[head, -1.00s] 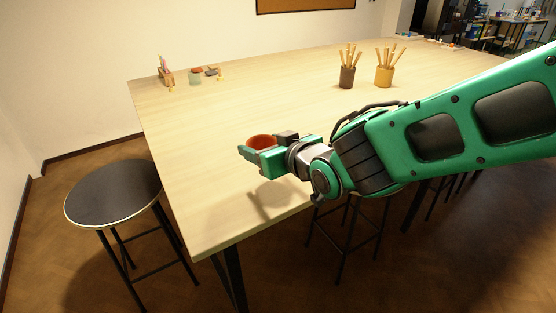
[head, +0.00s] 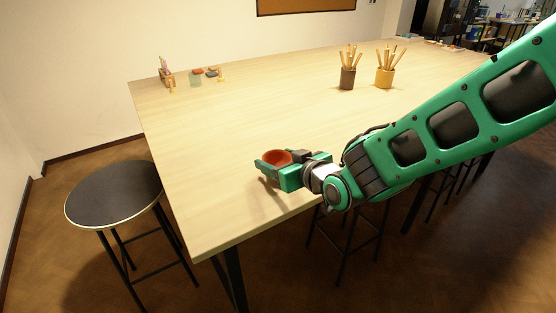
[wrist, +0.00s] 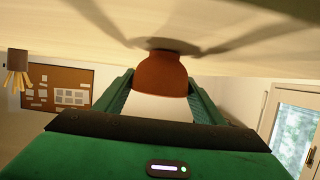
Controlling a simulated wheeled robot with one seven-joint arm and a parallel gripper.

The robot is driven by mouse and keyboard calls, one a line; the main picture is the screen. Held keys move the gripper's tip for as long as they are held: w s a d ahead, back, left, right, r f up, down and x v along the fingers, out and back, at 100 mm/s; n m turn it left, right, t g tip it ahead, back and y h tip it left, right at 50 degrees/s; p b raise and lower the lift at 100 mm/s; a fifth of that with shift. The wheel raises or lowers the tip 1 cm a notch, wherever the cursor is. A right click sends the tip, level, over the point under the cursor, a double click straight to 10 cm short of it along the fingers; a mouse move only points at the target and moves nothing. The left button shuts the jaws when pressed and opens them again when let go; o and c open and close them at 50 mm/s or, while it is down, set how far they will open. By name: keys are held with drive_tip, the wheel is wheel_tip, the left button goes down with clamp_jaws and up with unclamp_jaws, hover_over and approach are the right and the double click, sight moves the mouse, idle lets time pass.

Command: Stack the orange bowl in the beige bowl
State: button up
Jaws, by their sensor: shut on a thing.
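The orange bowl (head: 277,157) is held upright, its open top facing up, near the front edge of the table. My gripper (head: 277,168) is shut on it, with green fingers on either side. In the wrist view, where the table is at the top, the orange bowl (wrist: 160,75) sits between the fingers (wrist: 160,100). Its base is close to the table and a dark shadow; I cannot tell whether it touches. I cannot make out the beige bowl in either view.
The pale table (head: 230,120) is mostly clear. A dark cup (head: 347,78) and a yellow cup (head: 384,77), both holding sticks, stand toward the back. Small items (head: 197,78) are at the back left. A round stool (head: 113,194) stands left of the table.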

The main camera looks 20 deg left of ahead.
drive_tip(key=shift+f, duration=0.1)
drive_tip(key=o, duration=1.1)
drive_tip(key=v, duration=1)
drive_tip(key=shift+s+d, duration=0.1)
drive_tip(key=shift+d, duration=0.35)
